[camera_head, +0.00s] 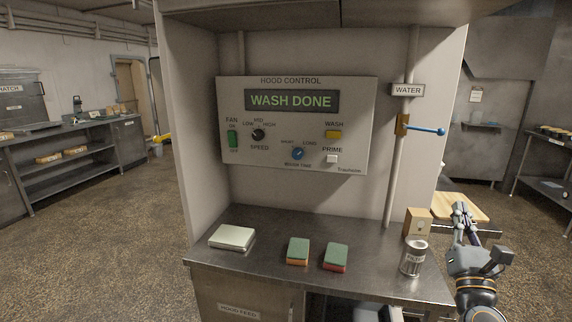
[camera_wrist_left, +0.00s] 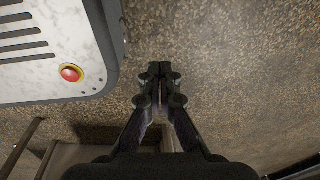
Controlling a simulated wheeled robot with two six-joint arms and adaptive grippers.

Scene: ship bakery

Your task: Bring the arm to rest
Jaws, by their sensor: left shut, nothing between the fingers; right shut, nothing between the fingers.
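My right gripper (camera_head: 463,212) shows at the right of the head view, pointing up, beside the counter's right end. It is shut and empty. My left gripper (camera_wrist_left: 160,84) shows in the left wrist view, shut and empty, above the speckled floor (camera_wrist_left: 220,60). The left arm does not show in the head view. The hood control panel (camera_head: 292,172) is on the wall ahead, and its display (camera_head: 291,100) reads WASH DONE.
The steel counter (camera_head: 300,232) holds a pale flat box (camera_head: 232,238), two sponges (camera_head: 298,250) (camera_head: 336,256), a labelled can (camera_head: 413,255) and a wooden block (camera_head: 418,222). A blue-handled water valve (camera_head: 426,131) sits on a pipe. Floor at the left is clear.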

